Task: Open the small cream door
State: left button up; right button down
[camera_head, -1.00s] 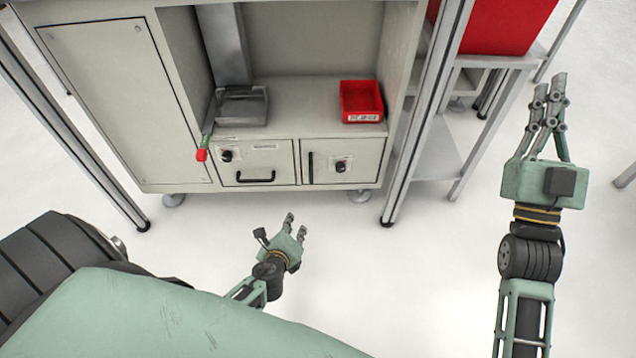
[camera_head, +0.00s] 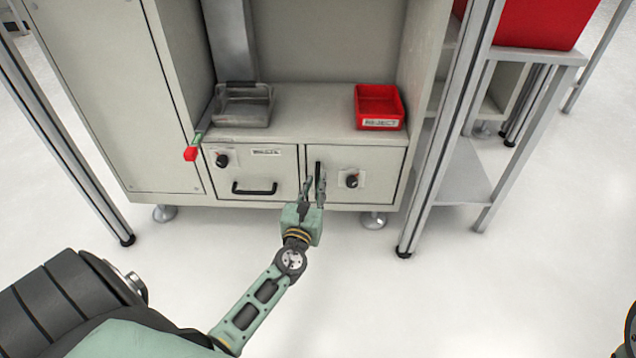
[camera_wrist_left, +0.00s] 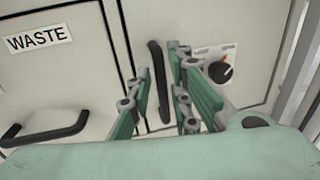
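The small cream door (camera_head: 378,165) is at the lower right of the cabinet and looks shut. It has a vertical black handle (camera_head: 317,171) near its left edge and a dark knob on a white plate at its right. In the left wrist view the handle (camera_wrist_left: 158,80) stands between the fingers of my left gripper (camera_wrist_left: 162,90). My left gripper also shows in the head view (camera_head: 313,188), right in front of the handle. Its fingers are apart, with gaps visible beside the handle. My right gripper is out of view; only a dark bit shows at the lower right edge.
Left of the door is a drawer front (camera_head: 247,172) with a black horizontal handle, labelled WASTE in the wrist view. A red bin (camera_head: 379,106) and a grey tray (camera_head: 243,105) stand on the shelf above. Metal posts (camera_head: 440,150) flank the cabinet. The floor in front is clear.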

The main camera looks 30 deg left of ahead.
aim_at(317, 181)
pick_arm(q)
jog(key=shift+x, duration=1.55)
jog(key=shift+c, duration=0.5)
grip_shut()
